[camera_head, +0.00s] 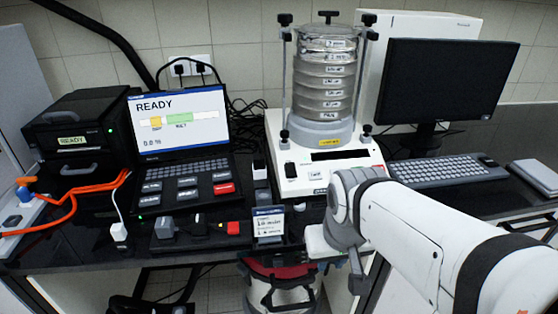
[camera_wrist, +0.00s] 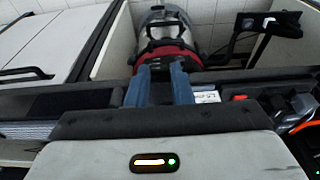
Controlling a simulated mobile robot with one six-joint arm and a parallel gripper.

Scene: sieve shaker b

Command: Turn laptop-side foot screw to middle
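The sieve shaker (camera_head: 320,170) has a white base with a stack of clear sieves clamped on top. It stands between the laptop (camera_head: 180,123) and the monitor. I cannot make out its laptop-side foot screw in either view. The laptop screen reads READY above a bar with yellow and green parts, and 0.0 %. My gripper (camera_head: 338,258) is low in front of the shaker base, near the table's front edge; its fingertips are hard to see there. In the wrist view its two blue-grey fingers (camera_wrist: 161,84) are apart, with no held object visible between them.
A small sign card (camera_head: 269,225) stands at the table's front edge, left of my gripper. A red-rimmed bucket (camera_head: 282,285) is below the edge and also shows in the wrist view (camera_wrist: 165,42). A keyboard (camera_head: 440,171) and monitor (camera_head: 444,80) are at the right.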

